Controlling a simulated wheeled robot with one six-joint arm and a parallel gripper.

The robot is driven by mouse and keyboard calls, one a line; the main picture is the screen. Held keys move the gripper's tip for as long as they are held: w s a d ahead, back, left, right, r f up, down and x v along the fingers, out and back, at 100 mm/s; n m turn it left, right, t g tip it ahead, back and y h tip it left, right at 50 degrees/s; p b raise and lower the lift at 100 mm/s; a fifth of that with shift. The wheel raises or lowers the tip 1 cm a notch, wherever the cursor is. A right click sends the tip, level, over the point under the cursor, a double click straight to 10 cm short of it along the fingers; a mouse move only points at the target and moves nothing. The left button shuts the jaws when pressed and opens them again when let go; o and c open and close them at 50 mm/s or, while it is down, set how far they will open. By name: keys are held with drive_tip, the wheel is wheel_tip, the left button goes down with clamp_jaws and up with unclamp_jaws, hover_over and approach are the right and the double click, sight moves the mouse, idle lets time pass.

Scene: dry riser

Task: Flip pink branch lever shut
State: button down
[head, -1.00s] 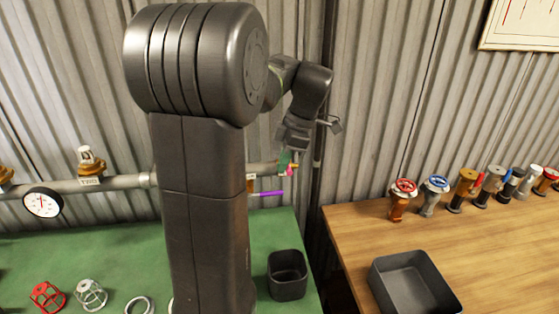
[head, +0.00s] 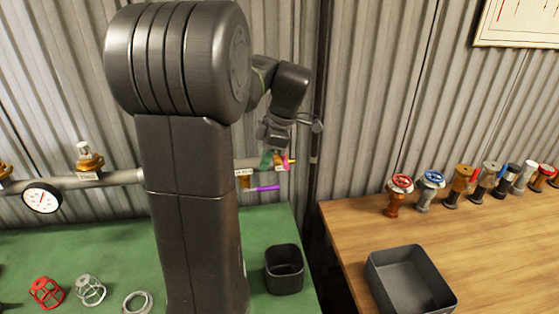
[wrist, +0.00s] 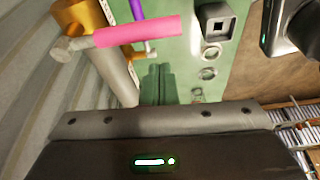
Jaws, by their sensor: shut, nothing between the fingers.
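The pink lever (wrist: 137,31) sticks out to the right from a brass valve (wrist: 85,22) on the pipe in the wrist view. In the head view the pink lever (head: 284,163) shows as a small patch at the pipe's right end. My gripper (head: 267,160) is shut and empty, its green fingertips just left of the pink patch. In the wrist view the fingers (wrist: 155,82) lie below the lever in the picture, with a gap between them. I cannot tell whether they touch it in depth. A purple lever (head: 265,188) lies below it.
A grey pipe (head: 122,178) with a gauge (head: 42,198) runs along the corrugated wall. A dark bin (head: 284,285) stands on the green table. A black tray (head: 385,275) and several valves stand on the wooden table at right.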

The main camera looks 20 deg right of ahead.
drive_tip(key=w+v, duration=0.1)
drive_tip(key=v, duration=0.8)
drive_tip(key=shift+s+r, duration=0.4)
drive_tip(key=shift+r, duration=0.05)
drive_tip(key=w+a+f+m, duration=0.1)
drive_tip(key=f+m, duration=0.2)
drive_tip(key=w+a+f+m+t+h, duration=0.1)
drive_tip(key=w+f+m, duration=0.1)
drive_tip(key=m, duration=0.1)
drive_tip(key=w+a+f+m+t+h, duration=0.1)
drive_tip(key=w+f+m, duration=0.1)
drive_tip(key=f+m, duration=0.1)
drive_tip(key=shift+w+a+f+m, duration=0.1)
drive_tip(key=shift+w+f+m, duration=0.15)
drive_tip(key=shift+m, duration=0.35)
drive_tip(key=shift+w+a+f+m, duration=0.1)
drive_tip(key=shift+f+m, duration=0.05)
drive_tip(key=shift+m, duration=0.15)
drive_tip(key=shift+w+m+h+b, duration=0.3)
drive_tip(key=shift+w+m+h, duration=0.3)
drive_tip(key=shift+m, duration=0.5)
drive_tip(key=shift+w, duration=0.1)
